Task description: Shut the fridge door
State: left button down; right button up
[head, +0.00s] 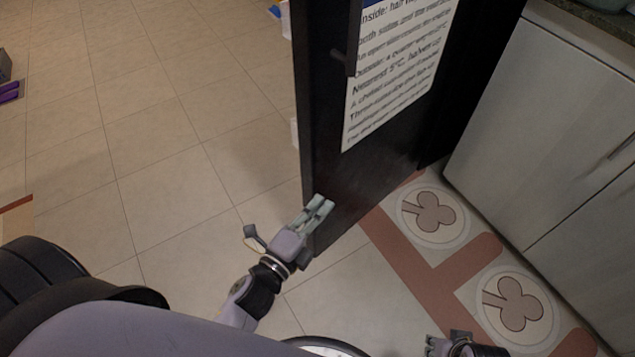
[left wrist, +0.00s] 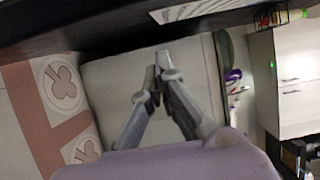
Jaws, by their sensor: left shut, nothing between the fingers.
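The fridge door (head: 375,170) is dark and stands open, jutting out into the room. It has a white printed notice (head: 400,65) and a dark handle (head: 354,40). In the left wrist view the door is the dark band (left wrist: 50,35) along the top. My left gripper (head: 324,203) is shut and empty, at the door's lower free edge on its outer face; I cannot tell if it touches. Its closed fingertips show in the left wrist view (left wrist: 163,62). My right gripper (head: 434,345) is only partly in view at the bottom edge. The fridge's inside is hidden.
Light grey cabinets (head: 555,120) under a counter (head: 605,15) stand on the right. A patterned mat (head: 440,262) lies on the floor before them. The tiled floor (head: 160,130) on the left is mostly clear. A purple item (head: 9,91) lies at the far left.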

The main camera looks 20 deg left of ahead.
aim_at(318, 183)
pick_arm(q)
jog(key=shift+w+a, duration=0.45)
jog(key=shift+w, duration=0.6)
jog(key=shift+w+a, duration=0.4)
jog(key=shift+w, duration=0.65)
jog(key=shift+w+a, duration=0.45)
jog(key=shift+w, duration=0.6)
